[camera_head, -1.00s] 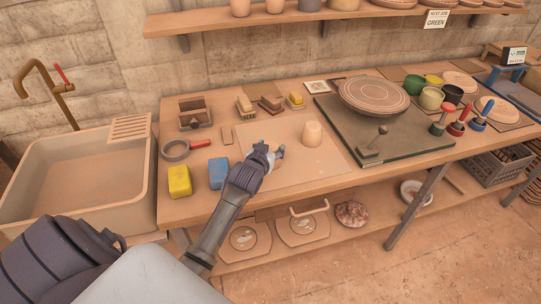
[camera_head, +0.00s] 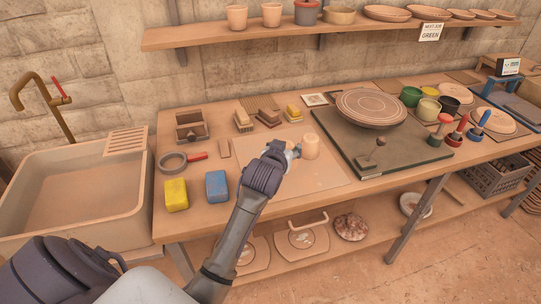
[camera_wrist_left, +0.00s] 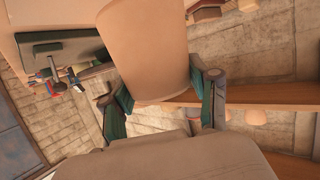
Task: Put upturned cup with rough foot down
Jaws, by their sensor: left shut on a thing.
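The upturned cup (camera_head: 311,146) is plain, pale tan and tapered. It appears upright at the pale board (camera_head: 320,175) on the workbench; whether its rim touches the board I cannot tell. My left gripper (camera_head: 294,152) reaches it from the front left and is shut on it. In the left wrist view the cup (camera_wrist_left: 146,45) fills the space between the two green-padded fingers (camera_wrist_left: 162,98), one on each side. The cup's foot is too small to judge for roughness. My right gripper is not in view.
Right of the cup lies a dark green slab (camera_head: 390,148) bearing a round bat (camera_head: 371,106) and a knobbed tool. A blue block (camera_head: 217,186) and yellow block (camera_head: 176,194) lie at the left. The pale board's front is clear.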

